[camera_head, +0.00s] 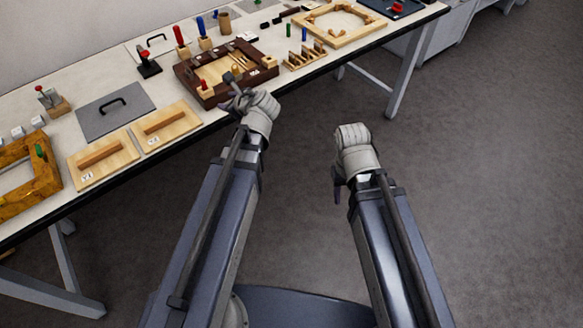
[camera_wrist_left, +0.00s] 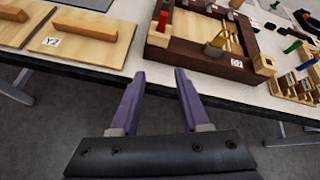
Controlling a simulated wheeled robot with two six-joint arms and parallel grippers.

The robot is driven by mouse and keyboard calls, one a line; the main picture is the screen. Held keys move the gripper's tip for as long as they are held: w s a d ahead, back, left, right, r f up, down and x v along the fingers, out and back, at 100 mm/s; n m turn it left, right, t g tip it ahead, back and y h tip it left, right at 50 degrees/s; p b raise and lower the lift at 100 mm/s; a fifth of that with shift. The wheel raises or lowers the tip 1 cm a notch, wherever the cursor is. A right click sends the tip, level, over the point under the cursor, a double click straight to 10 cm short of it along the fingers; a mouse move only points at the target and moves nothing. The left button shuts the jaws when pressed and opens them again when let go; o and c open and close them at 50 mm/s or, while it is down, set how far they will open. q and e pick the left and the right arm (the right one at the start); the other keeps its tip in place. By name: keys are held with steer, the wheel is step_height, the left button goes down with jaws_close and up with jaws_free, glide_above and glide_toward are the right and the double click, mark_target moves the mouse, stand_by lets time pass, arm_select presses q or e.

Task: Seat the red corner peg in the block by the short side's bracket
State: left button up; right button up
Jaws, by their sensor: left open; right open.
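A dark brown frame (camera_head: 203,98) lies on the bench with a light wood inside; it fills the top of the left wrist view (camera_wrist_left: 190,55). A short red peg (camera_head: 204,85) stands upright at its near-left corner. In the left wrist view the red peg (camera_wrist_left: 163,21) stands at a pale wooden block (camera_wrist_left: 157,39); how deep it sits cannot be told. Another pale block (camera_wrist_left: 265,64) is at the right corner. My left gripper (camera_head: 232,103) is open and empty at the frame's near side, below the red peg in its wrist view (camera_wrist_left: 159,75). My right gripper (camera_head: 338,190) is open, away from the bench.
Two pale boards with wooden bars (camera_head: 104,158) and a grey plate with a black handle (camera_head: 113,112) lie to the left. A slotted wooden rack (camera_head: 304,57) stands to the right. Taller red and blue pegs (camera_head: 179,36) stand behind. The floor in front is clear.

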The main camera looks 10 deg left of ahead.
arm_select(q)
steer(key=s+d+f+n+g+h, duration=0.2)
steer(key=s+d+f+n, duration=0.1)
steer(key=s+d+n, duration=0.3)
steer(key=s+d+f+n+g+h, duration=0.3)
steer(key=s+d+n, duration=0.3)
steer(key=d, duration=0.5)
steer(key=s+d+f+n+g+h, duration=0.2)
steer(key=s+d+f+n, duration=0.2)
steer(key=s+d+n, duration=0.2)
steer(key=shift+s+d+f+g+h, duration=0.3)
steer(key=shift+s+d+g+h, duration=0.1)
steer(key=shift+d, duration=0.75)
steer(key=shift+w, duration=0.1)
steer(key=shift+r+p, duration=0.45)
